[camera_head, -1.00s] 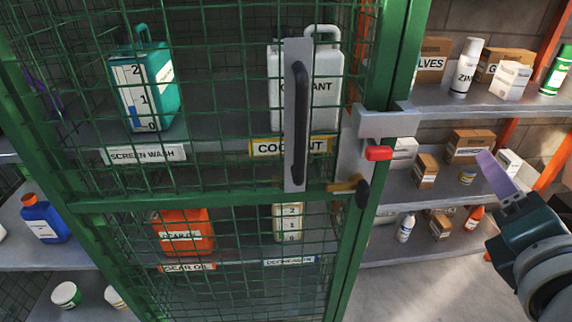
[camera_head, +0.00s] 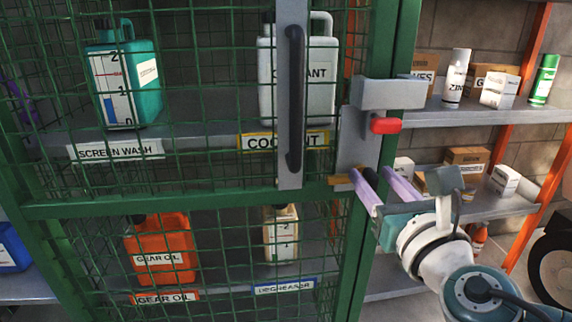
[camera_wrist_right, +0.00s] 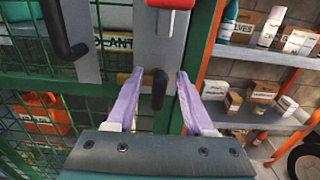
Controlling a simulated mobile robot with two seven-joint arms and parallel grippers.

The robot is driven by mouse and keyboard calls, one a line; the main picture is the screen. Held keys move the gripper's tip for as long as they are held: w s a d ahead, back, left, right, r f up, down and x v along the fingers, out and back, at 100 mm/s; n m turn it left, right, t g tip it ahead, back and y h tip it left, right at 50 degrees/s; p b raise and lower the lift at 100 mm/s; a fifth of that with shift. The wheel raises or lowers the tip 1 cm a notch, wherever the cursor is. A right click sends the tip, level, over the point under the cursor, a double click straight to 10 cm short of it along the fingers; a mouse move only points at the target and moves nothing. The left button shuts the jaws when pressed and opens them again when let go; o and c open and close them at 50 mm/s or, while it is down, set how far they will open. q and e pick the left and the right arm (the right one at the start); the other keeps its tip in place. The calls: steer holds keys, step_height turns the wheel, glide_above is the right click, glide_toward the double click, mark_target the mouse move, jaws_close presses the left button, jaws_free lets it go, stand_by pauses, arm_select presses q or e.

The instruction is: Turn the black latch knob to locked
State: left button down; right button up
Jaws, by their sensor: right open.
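The black latch knob (camera_head: 371,177) sits on a grey plate at the right edge of the green mesh door, below a red handle. In the right wrist view the knob (camera_wrist_right: 159,89) hangs vertically between my fingers, with a gap on each side. My right gripper (camera_head: 370,172) is open, its two purple fingers on either side of the knob. In the wrist view the open gripper (camera_wrist_right: 157,80) faces the latch plate. A yellow latch piece (camera_head: 342,180) shows beside the knob, partly behind a finger. My left gripper is not in view.
The red handle (camera_head: 385,125) and a grey lock housing (camera_head: 388,93) are just above my fingers. A long black door handle (camera_head: 295,98) stands to the left. Open shelves with boxes and bottles (camera_head: 455,76) are at the right, behind my arm.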

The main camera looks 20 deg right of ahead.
steer(key=shift+x, duration=0.9)
jaws_close()
